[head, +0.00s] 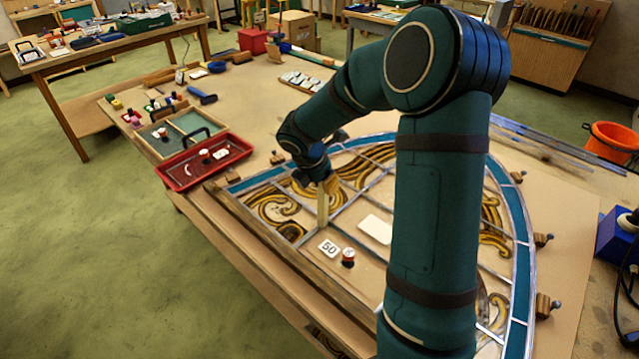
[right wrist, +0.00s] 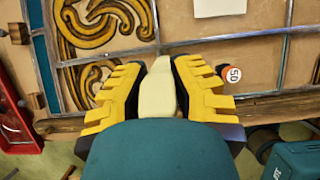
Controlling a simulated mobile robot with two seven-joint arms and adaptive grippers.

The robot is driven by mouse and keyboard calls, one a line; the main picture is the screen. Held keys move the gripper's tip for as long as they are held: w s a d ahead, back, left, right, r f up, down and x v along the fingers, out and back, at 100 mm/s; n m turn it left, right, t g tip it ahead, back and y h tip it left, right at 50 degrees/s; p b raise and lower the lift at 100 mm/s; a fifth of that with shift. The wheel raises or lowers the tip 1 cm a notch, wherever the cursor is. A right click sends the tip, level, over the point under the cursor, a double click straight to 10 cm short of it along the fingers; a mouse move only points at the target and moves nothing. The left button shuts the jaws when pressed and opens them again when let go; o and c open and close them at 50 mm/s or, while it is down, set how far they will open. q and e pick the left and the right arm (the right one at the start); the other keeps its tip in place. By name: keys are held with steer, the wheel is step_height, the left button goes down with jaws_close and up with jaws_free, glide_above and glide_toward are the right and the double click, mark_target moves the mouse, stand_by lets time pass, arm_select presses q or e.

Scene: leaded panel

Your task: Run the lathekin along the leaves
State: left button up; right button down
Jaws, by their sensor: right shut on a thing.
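The leaded panel (head: 518,215) lies on the bench, with a teal border, brown-and-amber scroll pieces and grey lead strips; it also shows in the right wrist view (right wrist: 90,60). My right gripper (head: 325,183) is over its left part, pointing down. Its yellow fingers (right wrist: 158,82) are shut on the lathekin (right wrist: 157,92), a pale flat stick. In the head view the lathekin (head: 322,210) hangs upright, its lower end at or just above the panel near a lead strip; I cannot tell whether it touches. My left gripper is not in view.
A red tray (head: 190,182) stands left; wooden blocks (head: 541,240) surround the curve.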

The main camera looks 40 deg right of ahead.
steer(key=shift+w+d+p, duration=0.15)
steer(key=shift+d+p, duration=0.35)
steer(key=shift+d, duration=0.95)
step_height(320, 180, up, 5)
steer(key=p, duration=0.4)
